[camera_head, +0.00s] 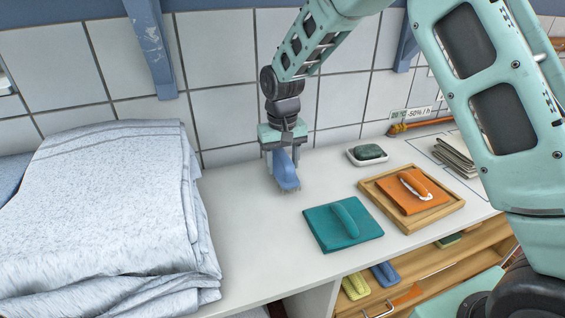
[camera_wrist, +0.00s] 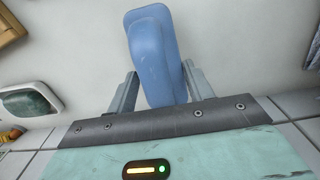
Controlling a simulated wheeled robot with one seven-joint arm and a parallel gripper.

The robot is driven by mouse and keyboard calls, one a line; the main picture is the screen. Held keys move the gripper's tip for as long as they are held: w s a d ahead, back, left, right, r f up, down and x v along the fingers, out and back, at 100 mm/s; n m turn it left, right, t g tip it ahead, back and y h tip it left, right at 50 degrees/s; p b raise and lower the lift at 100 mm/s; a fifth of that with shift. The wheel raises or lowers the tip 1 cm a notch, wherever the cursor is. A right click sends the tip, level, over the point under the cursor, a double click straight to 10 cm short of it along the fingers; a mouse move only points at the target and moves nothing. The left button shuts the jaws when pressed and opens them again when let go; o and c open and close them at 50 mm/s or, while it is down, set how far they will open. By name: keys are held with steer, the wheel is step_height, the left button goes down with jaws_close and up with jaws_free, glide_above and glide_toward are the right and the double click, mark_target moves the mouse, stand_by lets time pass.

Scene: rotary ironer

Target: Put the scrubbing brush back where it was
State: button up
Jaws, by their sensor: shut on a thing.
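My gripper (camera_head: 281,160) is shut on a blue scrubbing brush (camera_head: 288,177) and holds it near the back wall, at or just above the white counter. In the head view the brush's bristles point down; whether they touch the counter I cannot tell. In the wrist view the blue brush back (camera_wrist: 152,50) sits between the two grey fingers of my gripper (camera_wrist: 160,90).
A teal folded cloth (camera_head: 318,235) with a teal handled piece on it lies right of the brush. Beyond are a wooden tray (camera_head: 442,216) with an orange cloth, and a soap dish (camera_head: 354,160). An open drawer (camera_head: 440,270) holds yellow and blue brushes. Folded linen (camera_head: 110,210) fills the left.

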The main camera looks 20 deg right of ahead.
steer(key=shift+f, duration=0.35)
steer(key=shift+f, duration=0.2)
steer(key=o, duration=0.9)
step_height(320, 180, up, 12)
steer(key=shift+r+b, duration=0.2)
steer(key=shift+b, duration=0.1)
